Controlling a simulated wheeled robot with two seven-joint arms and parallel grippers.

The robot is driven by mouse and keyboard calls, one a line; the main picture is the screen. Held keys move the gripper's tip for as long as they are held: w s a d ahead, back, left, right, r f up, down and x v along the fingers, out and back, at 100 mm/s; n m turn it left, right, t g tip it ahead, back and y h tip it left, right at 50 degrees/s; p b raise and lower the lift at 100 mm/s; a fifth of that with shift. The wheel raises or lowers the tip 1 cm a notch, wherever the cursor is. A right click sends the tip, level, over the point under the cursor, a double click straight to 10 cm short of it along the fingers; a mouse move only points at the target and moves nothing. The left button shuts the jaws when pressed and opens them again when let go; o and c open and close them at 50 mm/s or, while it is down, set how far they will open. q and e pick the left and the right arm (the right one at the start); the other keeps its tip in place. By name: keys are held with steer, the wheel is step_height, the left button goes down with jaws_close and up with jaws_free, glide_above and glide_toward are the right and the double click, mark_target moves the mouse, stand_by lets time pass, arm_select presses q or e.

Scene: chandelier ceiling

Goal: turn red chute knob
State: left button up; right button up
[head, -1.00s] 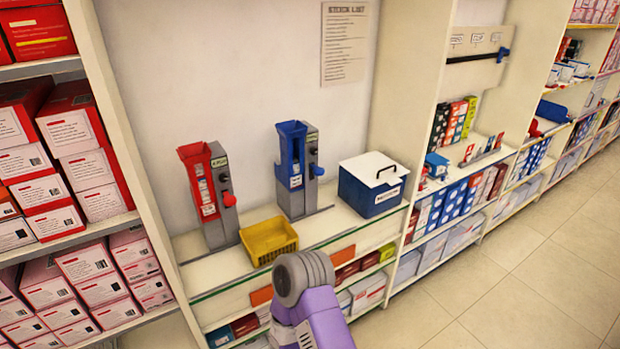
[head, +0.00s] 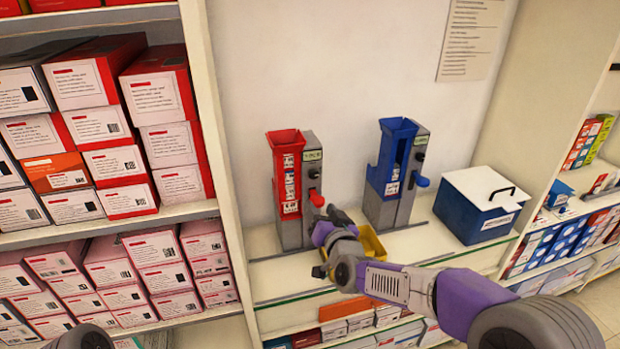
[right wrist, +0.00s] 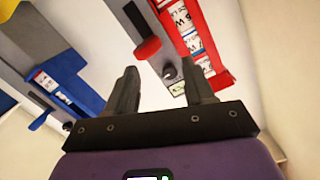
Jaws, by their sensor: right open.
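The red chute (head: 288,178) stands upright on a grey stand on the shelf counter. Its red knob (head: 316,198) sticks out from the stand's right side. My right gripper (head: 326,213) is just below and to the right of this knob. In the right wrist view the gripper (right wrist: 158,68) is open with nothing between its fingers. There the red knob (right wrist: 147,48) shows just beyond the fingertips, in line with the gap, and the red chute (right wrist: 198,38) is at the upper right. Contact with the knob cannot be told. My left gripper is out of view.
A blue chute (head: 395,160) with a blue knob (head: 421,181) stands to the right. A yellow basket (head: 371,243) is partly hidden behind my right arm. A blue box with a white lid (head: 484,205) is further right. Shelves of red and white boxes (head: 108,125) fill the left.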

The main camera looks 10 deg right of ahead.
mark_target(314, 177)
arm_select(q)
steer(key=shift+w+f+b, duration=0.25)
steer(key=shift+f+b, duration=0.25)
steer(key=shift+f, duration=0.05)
arm_select(e)
steer(key=shift+t, duration=0.5)
steer(key=shift+w+d+r, duration=0.1)
steer(key=shift+w+r, duration=0.5)
steer(key=shift+w, duration=0.7)
steer(key=shift+w+d+r, duration=0.1)
steer(key=shift+w+r, duration=0.5)
steer(key=shift+w, duration=0.7)
steer(key=shift+w+d+r, duration=0.1)
steer(key=shift+w+r, duration=0.5)
steer(key=shift+w, duration=0.7)
steer(key=shift+a, duration=0.1)
jaws_close()
